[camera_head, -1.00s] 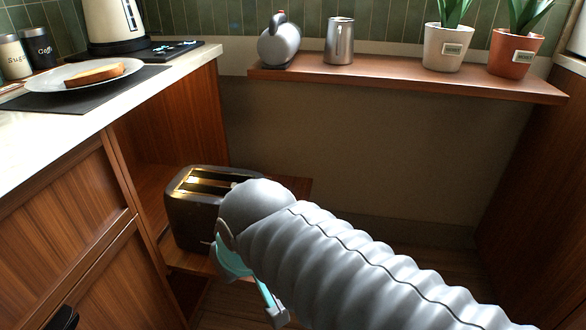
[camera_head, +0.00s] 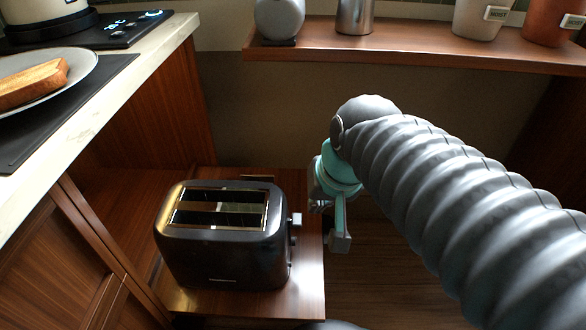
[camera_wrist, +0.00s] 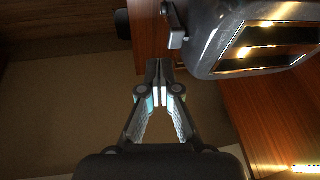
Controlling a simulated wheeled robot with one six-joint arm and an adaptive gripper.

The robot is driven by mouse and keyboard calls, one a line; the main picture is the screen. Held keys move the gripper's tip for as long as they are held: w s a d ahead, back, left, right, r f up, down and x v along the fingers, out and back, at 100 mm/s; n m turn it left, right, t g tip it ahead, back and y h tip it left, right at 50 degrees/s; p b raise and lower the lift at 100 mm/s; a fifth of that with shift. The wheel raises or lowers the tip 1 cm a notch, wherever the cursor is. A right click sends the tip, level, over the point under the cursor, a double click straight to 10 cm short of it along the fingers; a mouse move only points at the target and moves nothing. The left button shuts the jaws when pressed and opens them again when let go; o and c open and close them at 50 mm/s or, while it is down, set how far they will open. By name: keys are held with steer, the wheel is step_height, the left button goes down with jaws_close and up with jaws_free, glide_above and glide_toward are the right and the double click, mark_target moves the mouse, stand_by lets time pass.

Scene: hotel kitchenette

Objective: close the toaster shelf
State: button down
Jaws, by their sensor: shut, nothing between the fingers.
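The toaster shelf (camera_head: 308,276) is a brown wooden pull-out board, standing out from the cabinet at the lower middle of the head view. A black toaster (camera_head: 222,258) with two slots stands upright on it; its lever side faces right. The toaster (camera_wrist: 225,45) also shows at the upper right of the wrist view. My gripper (camera_head: 335,240) is just right of the shelf's right edge, beside the toaster's lever. In the wrist view my gripper (camera_wrist: 159,68) has its fingertips together with nothing between them, close to the shelf edge (camera_wrist: 150,55). Whether it touches the shelf I cannot tell.
A counter (camera_head: 110,95) at the left holds a plate (camera_head: 85,72) with bread. The floor (camera_head: 375,285) right of the toaster shelf is free.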

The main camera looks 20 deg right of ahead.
steer(key=w+d+f+m+g+y+b, duration=0.1)
steer(key=w+d+f+m+y, duration=0.1)
steer(key=w+m, duration=0.4)
steer(key=w+d+f+m+g+y, duration=0.2)
steer(key=w+m, duration=0.2)
steer(key=w, duration=0.4)
steer(key=m+t+y, duration=0.1)
steer(key=m+y, duration=0.3)
steer(key=m, duration=0.5)
glide_toward(284, 184)
steer(key=b+x, duration=0.1)
steer(key=x, duration=0.1)
steer(key=b+x, duration=0.1)
steer(key=x, duration=0.1)
steer(key=shift+a, duration=0.35)
steer(key=shift+w+a+r, duration=0.15)
steer(key=shift+w+a, duration=0.05)
steer(key=shift+a, duration=0.4)
steer(key=shift+w+a+r, duration=0.1)
steer(key=shift+w+a, duration=0.05)
steer(key=shift+a, duration=0.4)
steer(key=shift+w+a, duration=0.2)
steer(key=shift+a, duration=0.4)
